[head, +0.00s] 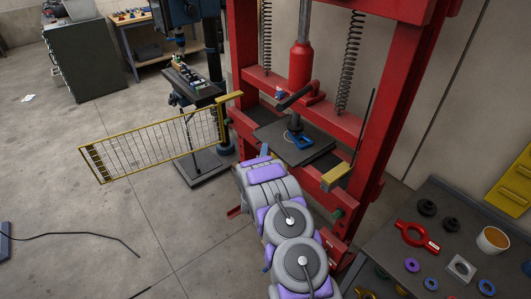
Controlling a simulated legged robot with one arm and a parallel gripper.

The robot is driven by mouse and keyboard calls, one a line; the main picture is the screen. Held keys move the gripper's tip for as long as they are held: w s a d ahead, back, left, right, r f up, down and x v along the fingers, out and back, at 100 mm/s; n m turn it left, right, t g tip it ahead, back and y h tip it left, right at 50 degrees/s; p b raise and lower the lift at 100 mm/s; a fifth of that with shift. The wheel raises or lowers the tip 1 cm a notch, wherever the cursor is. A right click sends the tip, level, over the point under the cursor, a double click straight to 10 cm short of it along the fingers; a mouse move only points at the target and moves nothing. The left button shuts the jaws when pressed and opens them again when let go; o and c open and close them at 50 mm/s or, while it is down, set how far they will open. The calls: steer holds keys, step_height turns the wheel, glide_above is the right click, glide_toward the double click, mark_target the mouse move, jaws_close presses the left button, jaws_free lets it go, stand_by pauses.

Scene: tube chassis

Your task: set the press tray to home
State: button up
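The red press (302,72) stands at the centre of the head view. Its dark flat tray (313,154) sits between the uprights, below the red ram. A small blue part (299,141) lies on the tray under the ram tip. My grey and purple arm reaches up from the bottom toward the tray's front left edge. The end of my arm, with my gripper (265,151), is by that edge. The fingers are mostly hidden or too small to read, and I cannot tell whether they touch the tray.
A yellow mesh guard (150,142) is swung out to the left of the press. A drill press (195,90) stands behind it. A dark bench (445,245) at the lower right holds a red ring tool (416,237), a cup (492,240) and several rings. The floor at left is mostly clear, with a black cable.

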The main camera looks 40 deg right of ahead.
steer(key=p+v, duration=0.3)
steer(key=v, duration=1.4)
steer(key=shift+s+r, duration=0.1)
steer(key=shift+r, duration=0.05)
